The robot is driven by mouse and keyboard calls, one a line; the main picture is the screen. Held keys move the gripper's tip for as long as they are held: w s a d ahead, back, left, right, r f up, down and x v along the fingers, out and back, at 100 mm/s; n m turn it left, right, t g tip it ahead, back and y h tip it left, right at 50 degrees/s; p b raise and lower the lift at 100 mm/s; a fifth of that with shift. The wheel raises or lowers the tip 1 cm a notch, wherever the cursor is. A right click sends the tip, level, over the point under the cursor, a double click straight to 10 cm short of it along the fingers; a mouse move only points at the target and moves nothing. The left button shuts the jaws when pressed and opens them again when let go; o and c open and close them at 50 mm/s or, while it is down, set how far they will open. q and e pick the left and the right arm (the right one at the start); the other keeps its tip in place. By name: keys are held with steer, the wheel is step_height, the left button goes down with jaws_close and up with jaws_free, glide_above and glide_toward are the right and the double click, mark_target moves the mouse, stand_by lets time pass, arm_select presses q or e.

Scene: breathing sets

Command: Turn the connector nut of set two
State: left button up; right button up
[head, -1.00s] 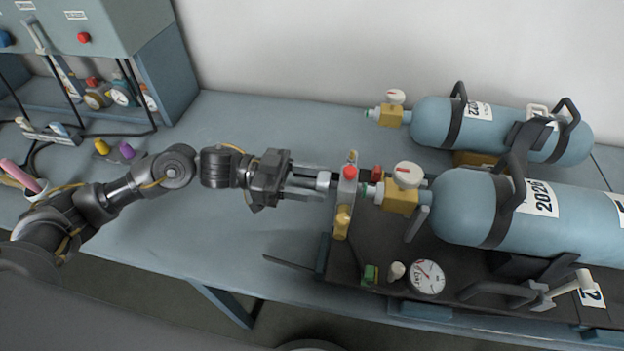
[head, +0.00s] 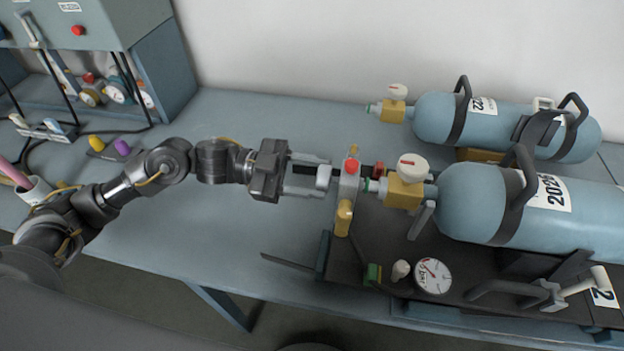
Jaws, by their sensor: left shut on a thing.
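The front breathing set has a blue cylinder (head: 480,205) lying on a dark backplate, whose corner tag reads "2" (head: 603,298). A yellow valve block (head: 406,193) with a white round knob (head: 413,166) sits on the cylinder's left end. Left of it is a grey connector body (head: 349,181) with a red top and a yellow lever hanging down. My left gripper (head: 326,175) reaches in from the left, level, and is shut on the connector nut at this body's left side. My right gripper is out of view.
A second blue cylinder (head: 485,122) with its own yellow valve lies behind. A pressure gauge (head: 432,276) lies on the front backplate. A grey test cabinet (head: 90,30) stands at the back left.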

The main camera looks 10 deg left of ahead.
arm_select(q)
steer(key=m+b, duration=0.1)
steer(key=m, duration=0.1)
steer(key=shift+m, duration=0.3)
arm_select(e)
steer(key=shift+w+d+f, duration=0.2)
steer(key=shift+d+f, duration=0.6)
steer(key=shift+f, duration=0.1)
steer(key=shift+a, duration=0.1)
arm_select(q)
steer(key=o, duration=1)
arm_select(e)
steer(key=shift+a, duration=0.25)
arm_select(q)
steer(key=shift+a+b, duration=0.1)
steer(key=shift+b, duration=0.2)
steer(key=a+b, duration=0.2)
steer(key=a, duration=0.8)
steer(key=shift+a, duration=0.35)
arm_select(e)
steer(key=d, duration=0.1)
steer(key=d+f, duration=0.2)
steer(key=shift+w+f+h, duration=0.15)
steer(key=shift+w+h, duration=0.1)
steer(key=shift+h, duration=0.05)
